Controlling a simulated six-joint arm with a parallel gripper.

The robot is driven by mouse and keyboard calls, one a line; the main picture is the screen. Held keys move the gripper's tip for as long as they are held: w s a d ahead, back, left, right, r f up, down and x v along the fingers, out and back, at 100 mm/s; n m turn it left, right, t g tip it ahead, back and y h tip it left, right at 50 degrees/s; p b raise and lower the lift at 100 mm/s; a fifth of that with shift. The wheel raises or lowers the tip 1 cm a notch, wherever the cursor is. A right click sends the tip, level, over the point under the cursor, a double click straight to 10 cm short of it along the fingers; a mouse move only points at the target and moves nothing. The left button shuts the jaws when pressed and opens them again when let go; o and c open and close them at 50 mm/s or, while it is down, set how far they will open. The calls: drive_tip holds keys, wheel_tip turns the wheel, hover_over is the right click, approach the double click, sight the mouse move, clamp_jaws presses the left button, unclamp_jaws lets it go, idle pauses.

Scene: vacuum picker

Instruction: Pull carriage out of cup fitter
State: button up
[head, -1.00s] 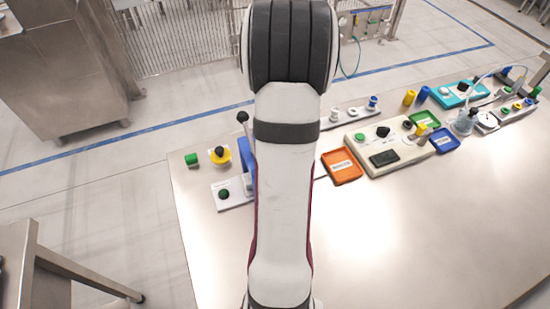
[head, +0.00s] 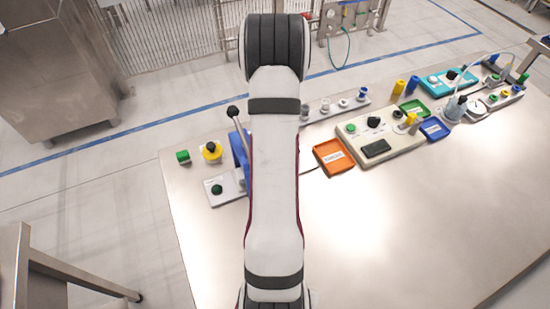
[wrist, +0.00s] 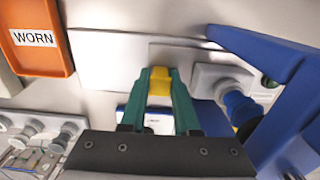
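The cup fitter stands at the far left of the table. In the head view its blue frame (head: 239,150), black-knobbed lever (head: 235,122) and white base (head: 222,188) show beside my arm, which hides the rest. In the wrist view its blue frame (wrist: 268,48) is at the right, with a pale block (wrist: 212,77) and a blue cup-like part (wrist: 240,106). My gripper (wrist: 160,80) has green fingers either side of a yellow block (wrist: 159,90), with no gap visible. This looks like the carriage's grip; I cannot tell how far in the carriage sits. My gripper is hidden in the head view.
An orange tray marked WORN (wrist: 35,38) lies left of my gripper; it also shows in the head view (head: 333,157). A beige control box (head: 380,135) stands right of it. A rail with several suction cups (head: 335,107) is behind. The table's front right is clear.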

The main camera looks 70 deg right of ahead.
clamp_jaws()
idle(1.1)
